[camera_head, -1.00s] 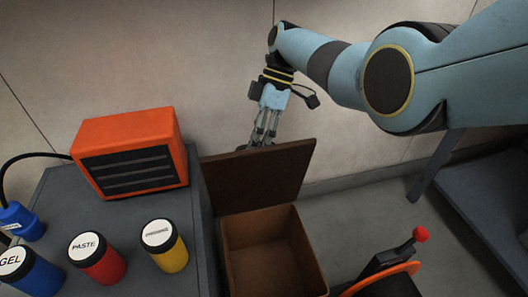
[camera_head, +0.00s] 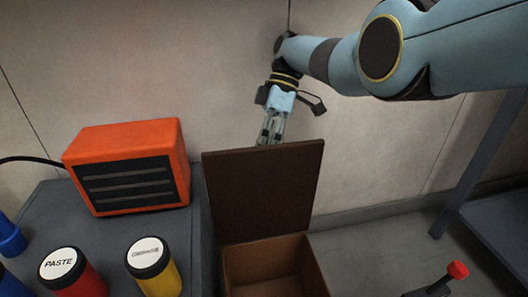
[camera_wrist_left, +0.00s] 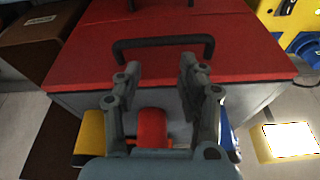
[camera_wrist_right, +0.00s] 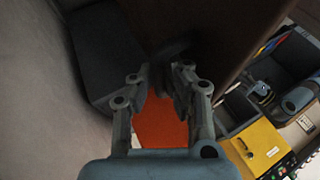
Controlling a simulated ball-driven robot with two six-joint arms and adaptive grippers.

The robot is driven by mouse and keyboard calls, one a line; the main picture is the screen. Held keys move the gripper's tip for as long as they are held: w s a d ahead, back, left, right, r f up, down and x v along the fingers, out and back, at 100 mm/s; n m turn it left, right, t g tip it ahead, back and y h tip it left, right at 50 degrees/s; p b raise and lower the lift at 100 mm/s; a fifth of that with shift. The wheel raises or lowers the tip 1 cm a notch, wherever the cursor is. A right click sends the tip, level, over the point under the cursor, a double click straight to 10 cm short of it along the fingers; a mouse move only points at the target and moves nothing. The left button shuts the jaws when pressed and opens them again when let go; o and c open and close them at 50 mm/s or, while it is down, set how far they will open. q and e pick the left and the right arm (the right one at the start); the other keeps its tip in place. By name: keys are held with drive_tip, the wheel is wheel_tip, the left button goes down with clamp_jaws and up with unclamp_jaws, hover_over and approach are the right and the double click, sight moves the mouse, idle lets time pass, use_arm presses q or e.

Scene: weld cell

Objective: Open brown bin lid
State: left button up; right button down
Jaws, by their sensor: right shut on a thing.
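The brown bin (camera_head: 275,262) stands on the floor beside the grey bench, and its inside shows in the head view. Its brown lid (camera_head: 262,190) stands raised at the back of the bin, close to upright. My right gripper (camera_head: 270,138) is at the lid's top edge, its fingertips partly hidden behind it. In the right wrist view, it (camera_wrist_right: 168,72) is shut on the lid's dark handle (camera_wrist_right: 170,50), against the brown lid (camera_wrist_right: 215,25). My left gripper (camera_wrist_left: 158,72) is open and empty, in front of a black handle (camera_wrist_left: 163,45) on a red lid.
An orange box with slots (camera_head: 128,165) and labelled jars, one red (camera_head: 75,275) and one yellow (camera_head: 155,268), stand on the grey bench (camera_head: 190,235). The wall (camera_head: 120,70) is close behind the raised lid. A red-knobbed lever (camera_head: 457,270) is at lower right.

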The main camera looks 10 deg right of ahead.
drive_tip(key=shift+d+f, duration=0.1)
drive_tip(key=c, duration=1.3)
unclamp_jaws()
drive_tip(key=shift+c, duration=0.2)
